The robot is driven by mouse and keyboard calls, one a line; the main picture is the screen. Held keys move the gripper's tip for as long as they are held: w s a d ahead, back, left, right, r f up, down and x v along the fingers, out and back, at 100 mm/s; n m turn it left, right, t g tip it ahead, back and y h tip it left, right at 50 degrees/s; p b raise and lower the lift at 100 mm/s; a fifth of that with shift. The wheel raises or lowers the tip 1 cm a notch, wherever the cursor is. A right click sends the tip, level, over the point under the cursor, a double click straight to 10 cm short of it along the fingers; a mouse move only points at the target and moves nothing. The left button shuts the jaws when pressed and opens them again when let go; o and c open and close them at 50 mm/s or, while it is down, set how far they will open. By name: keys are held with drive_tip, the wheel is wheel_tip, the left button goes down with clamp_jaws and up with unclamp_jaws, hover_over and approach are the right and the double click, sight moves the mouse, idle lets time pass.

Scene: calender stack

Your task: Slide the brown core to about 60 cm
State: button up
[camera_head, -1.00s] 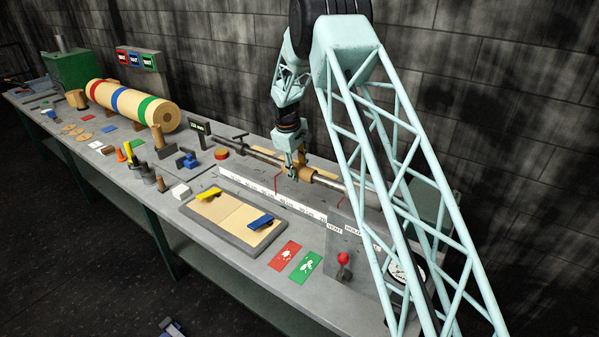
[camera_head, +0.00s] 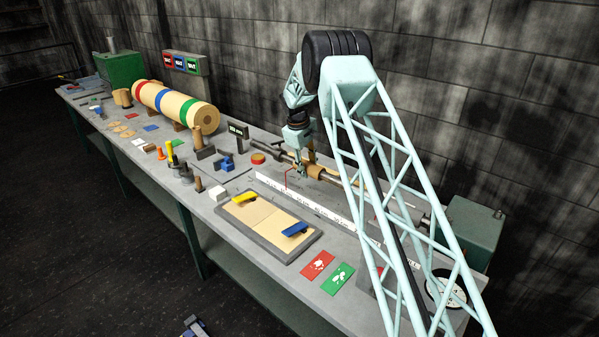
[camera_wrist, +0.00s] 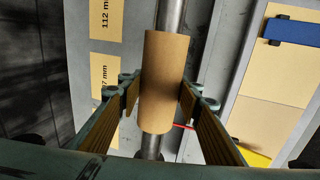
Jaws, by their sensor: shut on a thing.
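The brown core (camera_head: 317,172) is a tan tube around a metal bar (camera_head: 268,147) along the back of the bench. In the wrist view the core (camera_wrist: 165,80) fills the space between the two finger pads, with bar showing at both ends. My gripper (camera_head: 301,170) is shut on the core from above; its fingers also show in the wrist view (camera_wrist: 160,98). A white scale strip (camera_head: 322,210) lies in front of the bar, its figures too small to read. A thin red marker (camera_head: 287,181) stands between bar and strip, near the core.
A tray with yellow and blue clips (camera_head: 232,216) lies in front of the strip. Red (camera_head: 317,265) and green (camera_head: 337,279) cards lie right of it. A large banded roll (camera_head: 172,104) lies farther left.

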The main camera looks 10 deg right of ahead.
drive_tip(key=shift+w+a, duration=0.15)
drive_tip(key=o, duration=1.2)
drive_tip(key=v, duration=1.2)
